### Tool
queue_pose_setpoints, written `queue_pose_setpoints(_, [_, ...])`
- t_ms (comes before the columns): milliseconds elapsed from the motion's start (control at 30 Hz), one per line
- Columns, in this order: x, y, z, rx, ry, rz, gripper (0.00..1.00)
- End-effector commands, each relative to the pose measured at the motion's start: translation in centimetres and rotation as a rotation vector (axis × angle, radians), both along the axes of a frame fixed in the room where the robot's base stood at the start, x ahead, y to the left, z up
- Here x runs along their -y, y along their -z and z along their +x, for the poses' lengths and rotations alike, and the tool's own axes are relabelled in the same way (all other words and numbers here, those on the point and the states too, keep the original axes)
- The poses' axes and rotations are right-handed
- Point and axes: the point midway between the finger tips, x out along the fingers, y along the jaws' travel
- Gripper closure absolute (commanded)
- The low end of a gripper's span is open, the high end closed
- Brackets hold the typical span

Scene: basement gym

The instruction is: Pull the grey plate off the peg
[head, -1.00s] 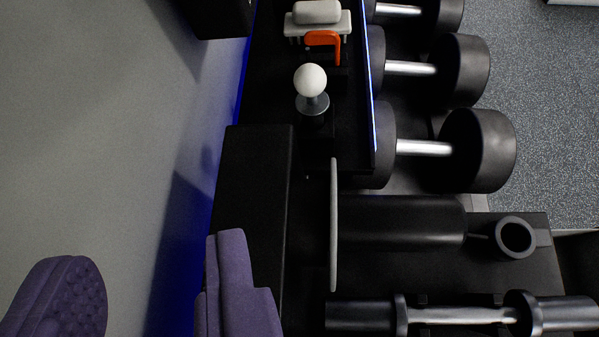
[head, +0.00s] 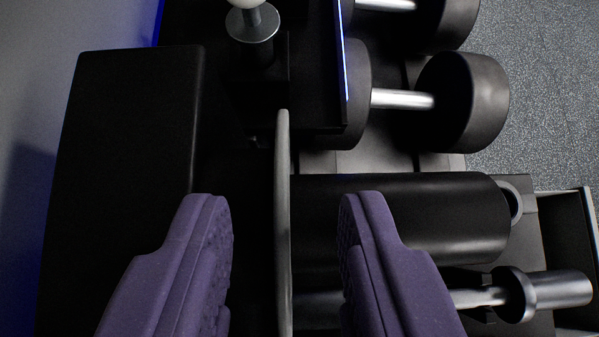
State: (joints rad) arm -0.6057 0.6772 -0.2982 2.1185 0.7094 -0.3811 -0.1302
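The grey plate (head: 283,215) stands edge-on in the head view, a thin upright disc seen from its rim. A black cylinder (head: 420,215) lies directly to its right; I cannot tell whether this is the peg. My gripper (head: 287,205) is open, with one purple finger on each side of the plate. The left finger is clearly apart from the plate, and the right finger also shows a gap. Whatever holds the plate is hidden.
A black block (head: 125,140) stands at the left. A silver knob or stand (head: 253,28) with a white ball is at the top. Dumbbells (head: 462,102) sit at the upper right. A barbell-like bar (head: 545,293) lies at the lower right. Speckled floor (head: 550,90) is free at the right.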

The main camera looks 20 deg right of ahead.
Motion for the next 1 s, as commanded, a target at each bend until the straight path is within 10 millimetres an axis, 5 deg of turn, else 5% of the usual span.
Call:
queue_pose_setpoints(267, [0.05,0.38,0.45,0.0,0.0,0.001,0.65])
queue_pose_setpoints(433, [0.04,0.36,0.45,0.0,-0.001,0.001,1.0])
queue_pose_setpoints(1000, [0.04,0.32,0.45,0.0,-0.001,0.002,1.0])
